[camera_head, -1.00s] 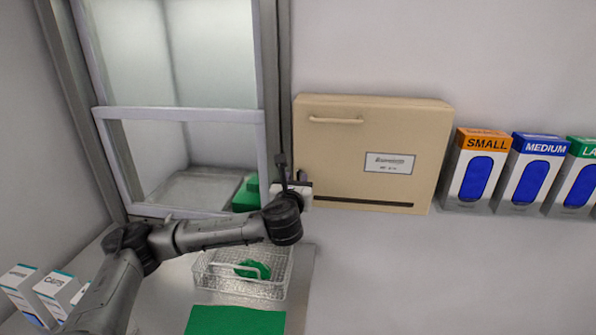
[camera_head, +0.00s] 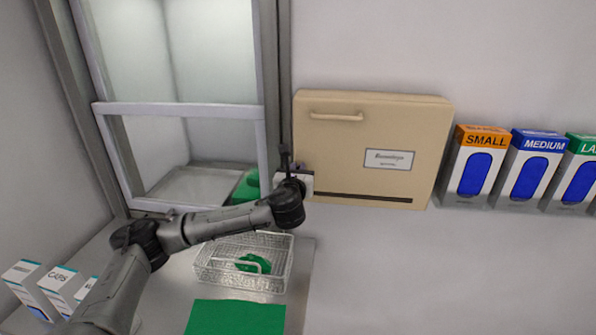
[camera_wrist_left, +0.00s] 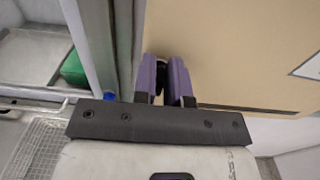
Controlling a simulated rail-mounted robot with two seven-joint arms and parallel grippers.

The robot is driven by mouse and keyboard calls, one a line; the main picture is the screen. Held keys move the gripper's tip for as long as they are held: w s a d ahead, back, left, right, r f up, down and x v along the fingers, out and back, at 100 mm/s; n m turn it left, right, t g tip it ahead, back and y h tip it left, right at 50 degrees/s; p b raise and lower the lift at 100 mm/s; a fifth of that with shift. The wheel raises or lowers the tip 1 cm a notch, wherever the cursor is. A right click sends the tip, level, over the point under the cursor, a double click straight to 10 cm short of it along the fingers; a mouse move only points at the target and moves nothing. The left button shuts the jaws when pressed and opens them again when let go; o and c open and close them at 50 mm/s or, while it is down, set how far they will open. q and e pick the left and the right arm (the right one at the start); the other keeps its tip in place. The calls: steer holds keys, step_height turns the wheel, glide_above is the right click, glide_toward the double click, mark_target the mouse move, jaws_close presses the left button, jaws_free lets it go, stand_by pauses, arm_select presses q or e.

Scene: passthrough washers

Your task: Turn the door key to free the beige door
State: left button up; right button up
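The beige door (camera_head: 340,150) is a flat shut panel on the wall, with a handle at its top left, a label and a dark slot along its bottom. My left gripper (camera_head: 297,169) is at the door's lower left edge. In the left wrist view its two purple fingers (camera_wrist_left: 162,82) are close together against the beige door (camera_wrist_left: 225,60). A small dark piece, seemingly the door key (camera_wrist_left: 160,72), shows between the fingers. The fingers hide most of it, so its turn angle cannot be told. My right gripper is not in view.
A glazed hatch with a white frame (camera_head: 180,110) stands left of the door, with a green object (camera_head: 247,187) inside. Below are a wire basket (camera_head: 215,272) and a green mat (camera_head: 235,318). Glove boxes (camera_head: 475,170) line the wall at right. Small cartons (camera_head: 30,285) stand lower left.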

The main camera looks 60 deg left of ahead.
arm_select(q)
jaws_close()
steer(key=n+b, duration=0.2)
steer(key=n, duration=0.4)
steer(key=f+n+b, duration=0.1)
steer(key=n+b, duration=0.1)
steer(key=n, duration=0.4)
steer(key=s+n+b, duration=0.1)
steer(key=n+b, duration=0.2)
steer(key=n, duration=0.2)
steer(key=shift+a+f+n, duration=0.2)
steer(key=shift+a+n, duration=0.2)
stand_by(0.5)
steer(key=shift+o, duration=2.4)
jaws_free()
